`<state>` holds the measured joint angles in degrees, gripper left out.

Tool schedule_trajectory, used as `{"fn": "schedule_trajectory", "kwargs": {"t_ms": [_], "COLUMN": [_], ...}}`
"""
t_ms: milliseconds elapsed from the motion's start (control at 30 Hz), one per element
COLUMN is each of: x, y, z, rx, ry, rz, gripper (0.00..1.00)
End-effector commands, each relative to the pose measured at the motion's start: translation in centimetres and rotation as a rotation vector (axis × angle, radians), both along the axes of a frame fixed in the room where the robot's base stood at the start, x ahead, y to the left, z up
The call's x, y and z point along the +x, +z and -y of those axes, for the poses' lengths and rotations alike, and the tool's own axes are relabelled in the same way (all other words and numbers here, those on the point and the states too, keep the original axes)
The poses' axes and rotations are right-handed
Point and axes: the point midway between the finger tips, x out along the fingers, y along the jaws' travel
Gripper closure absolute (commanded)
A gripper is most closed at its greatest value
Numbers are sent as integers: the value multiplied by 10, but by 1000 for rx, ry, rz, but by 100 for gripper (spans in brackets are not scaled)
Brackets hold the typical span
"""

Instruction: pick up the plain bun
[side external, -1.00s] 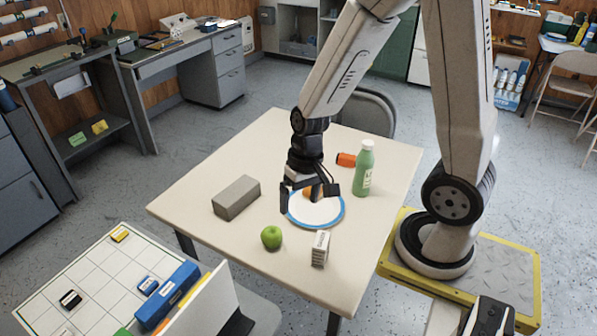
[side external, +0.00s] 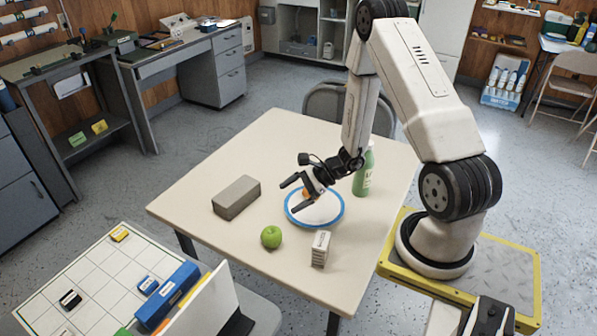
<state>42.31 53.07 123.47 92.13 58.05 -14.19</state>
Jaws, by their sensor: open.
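A small orange-brown piece, likely the plain bun (side external: 306,191), shows on the white plate with a blue rim (side external: 338,216). It is mostly hidden by my gripper, so I cannot tell its full shape. My gripper (side external: 289,197) is open, tilted sideways, with its fingers pointing left over the left part of the plate. The bun patch shows between the fingers near the palm. I cannot tell whether the fingers touch it.
A green bottle (side external: 364,176) stands right behind my wrist. A grey block (side external: 236,197) lies to the left. A green apple (side external: 271,237) and a small whitish box (side external: 320,248) are at the front. The far left of the cream table (side external: 255,150) is clear.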

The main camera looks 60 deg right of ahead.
Motion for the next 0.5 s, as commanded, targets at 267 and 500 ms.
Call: {"fn": "schedule_trajectory", "kwargs": {"t_ms": [267,500], "x": [-2,-23], "y": [-43,-75], "z": [81,137], "rx": [118,142], "ry": [-480,-801], "rz": [69,122], "gripper": [0,0]}}
